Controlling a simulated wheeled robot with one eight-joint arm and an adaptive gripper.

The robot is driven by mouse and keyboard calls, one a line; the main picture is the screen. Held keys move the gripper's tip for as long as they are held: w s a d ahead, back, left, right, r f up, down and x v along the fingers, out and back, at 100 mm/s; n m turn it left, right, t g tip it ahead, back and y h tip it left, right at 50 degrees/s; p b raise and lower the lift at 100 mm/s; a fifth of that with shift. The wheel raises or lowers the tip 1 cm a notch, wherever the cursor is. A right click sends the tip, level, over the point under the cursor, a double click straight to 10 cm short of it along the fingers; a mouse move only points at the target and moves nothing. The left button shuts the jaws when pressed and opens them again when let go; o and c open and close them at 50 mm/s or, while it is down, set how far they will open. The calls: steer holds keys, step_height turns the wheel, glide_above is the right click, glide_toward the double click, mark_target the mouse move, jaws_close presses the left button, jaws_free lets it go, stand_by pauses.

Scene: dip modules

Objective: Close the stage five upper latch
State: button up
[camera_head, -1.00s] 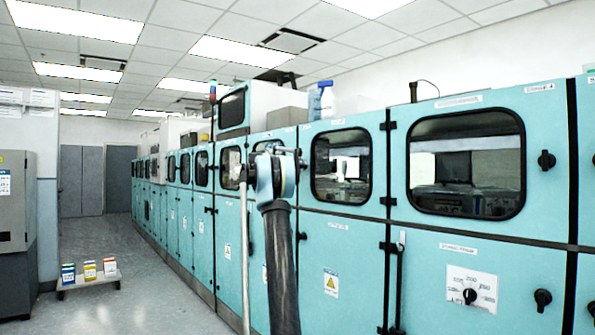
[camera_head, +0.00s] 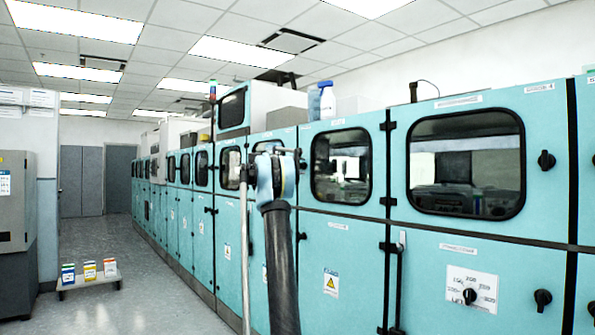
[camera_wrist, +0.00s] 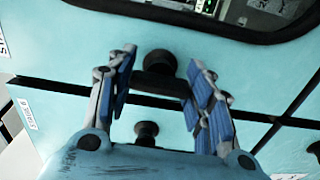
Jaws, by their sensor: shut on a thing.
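In the wrist view, a black upper latch (camera_wrist: 160,62) with a round knob and a dark bar sits on a teal panel just above a dark seam. My gripper (camera_wrist: 162,68) has its blue-padded fingers on either side of this latch and is shut on it. The latch's bar looks roughly in line with the seam, but its exact turn is hard to tell. In the head view my arm hides the gripper and the held latch. The stage number of this latch cannot be read there.
A second black knob (camera_wrist: 147,130) sits below the seam, between my fingers' bases. A dark-framed window (camera_wrist: 240,14) lies above. In the head view the teal cabinet row (camera_head: 345,250) runs along the right. Open floor (camera_head: 150,300) lies left, with a low cart (camera_head: 90,284) of small boxes.

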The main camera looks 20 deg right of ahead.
steer(key=shift+w+a+f+n, duration=0.1)
steer(key=shift+n, duration=0.2)
stand_by(0.4)
steer(key=o, duration=1.1)
steer(key=shift+w, duration=0.1)
steer(key=shift+c, duration=0.2)
steer(key=v, duration=1.2)
